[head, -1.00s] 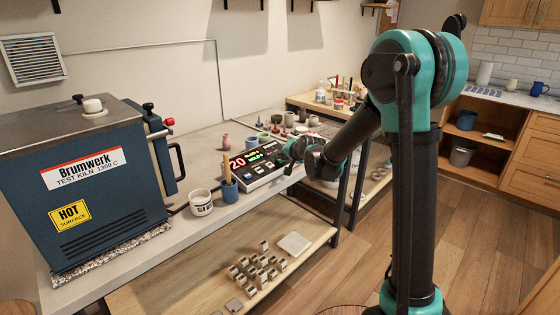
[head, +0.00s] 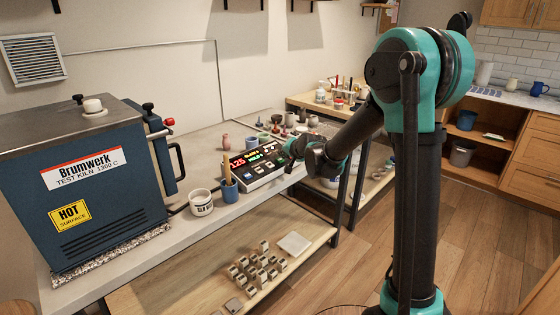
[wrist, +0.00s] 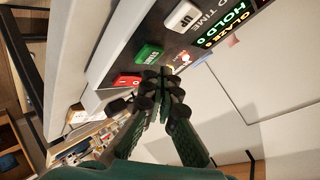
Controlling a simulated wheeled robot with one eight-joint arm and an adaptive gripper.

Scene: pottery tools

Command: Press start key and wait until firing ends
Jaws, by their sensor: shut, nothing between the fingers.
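The kiln controller (head: 262,182) sits on the bench, its lit display (head: 257,157) showing a red number that looks like 125. In the wrist view, the green START key (wrist: 149,53) and a red key (wrist: 127,80) are close to my fingertips. My gripper (wrist: 165,84) is shut and empty, just beside the START key. I cannot tell whether it touches the panel. In the head view my gripper (head: 293,148) is at the controller's right side and hides part of its keys. The blue Brumwerk kiln (head: 105,205) stands at the left, its door side only partly seen.
A blue cup with a brush (head: 230,192) and a white jar (head: 202,207) stand between kiln and controller. Small pots (head: 290,120) stand behind the controller. The lower shelf (head: 190,284) holds several small blocks. The floor (head: 345,260) at the right is open.

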